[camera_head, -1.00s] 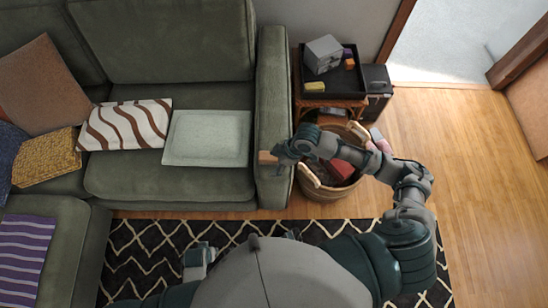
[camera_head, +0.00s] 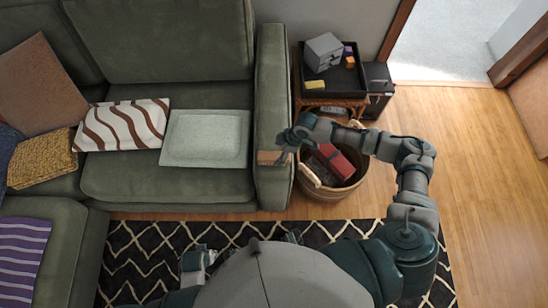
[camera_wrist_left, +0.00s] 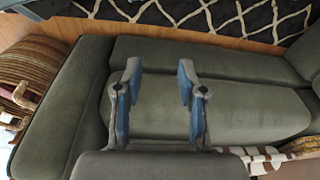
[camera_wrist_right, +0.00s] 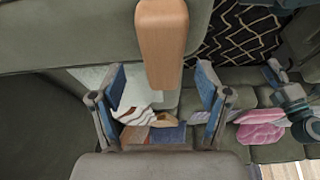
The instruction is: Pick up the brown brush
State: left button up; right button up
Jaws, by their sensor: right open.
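The brown brush (camera_head: 269,157) lies on the green sofa's armrest, partly hidden by my right gripper (camera_head: 283,143) in the head view. In the right wrist view, the brush (camera_wrist_right: 162,45) shows as a smooth wooden block reaching in from the top, its near end between the fingertips in the picture. My right gripper (camera_wrist_right: 162,80) is open, with a gap visible on both sides of the brush. My left gripper (camera_wrist_left: 157,80) is open and empty in the left wrist view, with sofa cushions behind it. The head view shows only part of it low down.
A woven basket (camera_head: 325,193) holding a red item stands right of the armrest, under my right forearm. Behind it is a black tray (camera_head: 345,88) with a grey box. A pale tray (camera_head: 206,139) and a striped pillow (camera_head: 123,124) lie on the sofa. Wooden floor is clear at right.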

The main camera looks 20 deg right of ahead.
aim_at(276, 155)
jog(key=b+x, duration=0.1)
jog(key=x, duration=0.3)
jog(key=shift+s+f, duration=0.15)
jog(key=shift+f, duration=0.2)
jog(key=shift+a+f, duration=0.2)
jog(key=shift+f, duration=0.25)
pick_arm(q)
jog(key=r, duration=0.3)
jog(key=shift+w+r, duration=0.2)
jog(key=shift+r, duration=0.05)
pick_arm(e)
jog(key=shift+r, duration=0.1)
jog(key=c, duration=1.3)
